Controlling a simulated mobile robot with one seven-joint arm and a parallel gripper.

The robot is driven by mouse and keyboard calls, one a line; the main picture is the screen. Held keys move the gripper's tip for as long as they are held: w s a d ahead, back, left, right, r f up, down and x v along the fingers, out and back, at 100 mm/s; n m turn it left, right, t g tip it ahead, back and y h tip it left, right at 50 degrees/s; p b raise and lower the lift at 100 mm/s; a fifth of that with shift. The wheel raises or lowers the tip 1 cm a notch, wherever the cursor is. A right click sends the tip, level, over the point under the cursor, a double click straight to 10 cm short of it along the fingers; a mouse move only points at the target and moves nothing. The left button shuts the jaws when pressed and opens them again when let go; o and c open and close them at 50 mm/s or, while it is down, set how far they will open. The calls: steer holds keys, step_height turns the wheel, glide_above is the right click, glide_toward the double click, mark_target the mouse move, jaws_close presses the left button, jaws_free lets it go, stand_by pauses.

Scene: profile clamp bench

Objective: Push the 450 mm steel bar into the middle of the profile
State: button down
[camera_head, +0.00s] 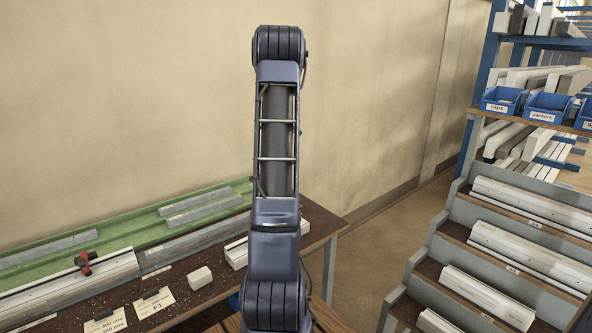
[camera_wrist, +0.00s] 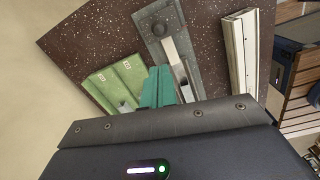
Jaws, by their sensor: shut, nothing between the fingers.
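A long white profile (camera_head: 70,288) lies on the bench at lower left, with a red and black clamp (camera_head: 84,262) at its far side. A grey rail (camera_head: 195,243) continues from its right end. In the wrist view a grey plate (camera_wrist: 154,28) carries a black knob, and a bright steel strip (camera_wrist: 180,66) lies along it. I cannot tell whether this strip is the 450 mm bar. My gripper (camera_wrist: 160,76) shows as teal fingers, shut and empty, beside the strip's near end; contact is unclear. In the head view my arm hides the gripper.
A green tray (camera_head: 120,225) at the back of the bench (camera_head: 318,222) holds several grey bars; it also shows in the wrist view (camera_wrist: 100,84). A white block (camera_head: 200,278) and label cards (camera_head: 154,302) lie in front. Another pale profile (camera_wrist: 240,50) lies right. A stepped rack (camera_head: 455,232) stands right.

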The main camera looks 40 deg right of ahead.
steer(key=d+f+n, duration=0.2)
steer(key=d+f, duration=0.4)
steer(key=d, duration=0.2)
steer(key=shift+s+f, duration=0.2)
steer(key=shift+f, duration=0.15)
steer(key=shift+d+f, duration=0.1)
